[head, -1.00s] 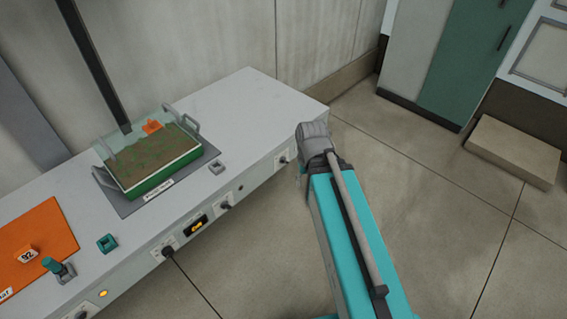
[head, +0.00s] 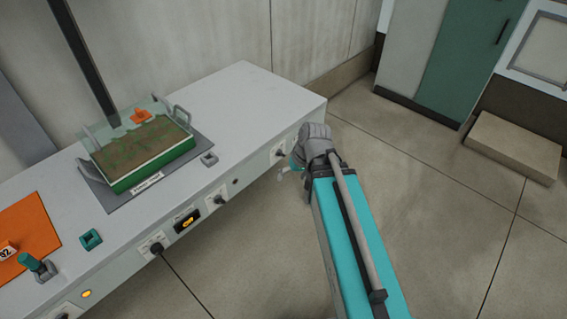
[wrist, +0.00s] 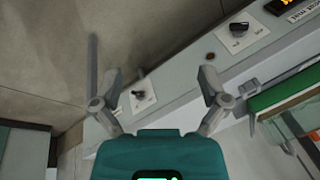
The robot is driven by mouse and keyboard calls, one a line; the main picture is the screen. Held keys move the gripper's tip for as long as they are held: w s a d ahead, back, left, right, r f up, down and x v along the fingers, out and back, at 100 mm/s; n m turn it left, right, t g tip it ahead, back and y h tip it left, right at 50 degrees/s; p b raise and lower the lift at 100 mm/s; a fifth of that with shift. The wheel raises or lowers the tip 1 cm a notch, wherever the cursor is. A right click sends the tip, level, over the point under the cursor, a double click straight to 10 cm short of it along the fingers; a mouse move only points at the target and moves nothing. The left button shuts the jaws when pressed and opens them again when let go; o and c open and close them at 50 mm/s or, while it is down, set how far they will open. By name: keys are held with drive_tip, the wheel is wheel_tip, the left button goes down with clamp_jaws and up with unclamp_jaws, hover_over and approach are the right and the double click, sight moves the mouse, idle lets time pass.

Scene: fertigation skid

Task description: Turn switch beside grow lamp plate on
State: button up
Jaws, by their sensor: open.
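Rotary switches sit on white plates along the bench's front panel. The right-end switch (head: 279,153) is close to my gripper (head: 295,166). In the wrist view this small black switch (wrist: 139,94) lies between my gripper's spread fingers (wrist: 160,76), ahead of them and nearer the left finger. The fingers are open, empty and apart from it. A second black knob (head: 219,200) sits further left on the panel, and it shows in the wrist view (wrist: 239,29). The plate lettering is too small to read, so I cannot tell which is the grow lamp plate.
The white bench (head: 245,100) carries a green soil tray (head: 152,175) with handles, a grey square (head: 209,159), a teal block (head: 91,239) and an orange mat (head: 28,228). A lit display (head: 187,222) is on the panel.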

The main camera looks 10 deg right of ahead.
drive_tip(key=w+f+t+y+b, duration=0.3)
drive_tip(key=w+f+y+b, duration=0.15)
drive_tip(key=f+b, duration=0.45)
drive_tip(key=m+t+y+b, duration=0.3)
drive_tip(key=t+b, duration=0.7)
drive_tip(key=b, duration=1.4)
approach(283, 155)
drive_tip(key=v, duration=0.3)
drive_tip(key=shift+s+d+f, duration=0.1)
drive_tip(key=shift+f, duration=0.1)
drive_tip(key=x, duration=1.4)
drive_tip(key=shift+d, duration=0.1)
drive_tip(key=c, duration=1.2)
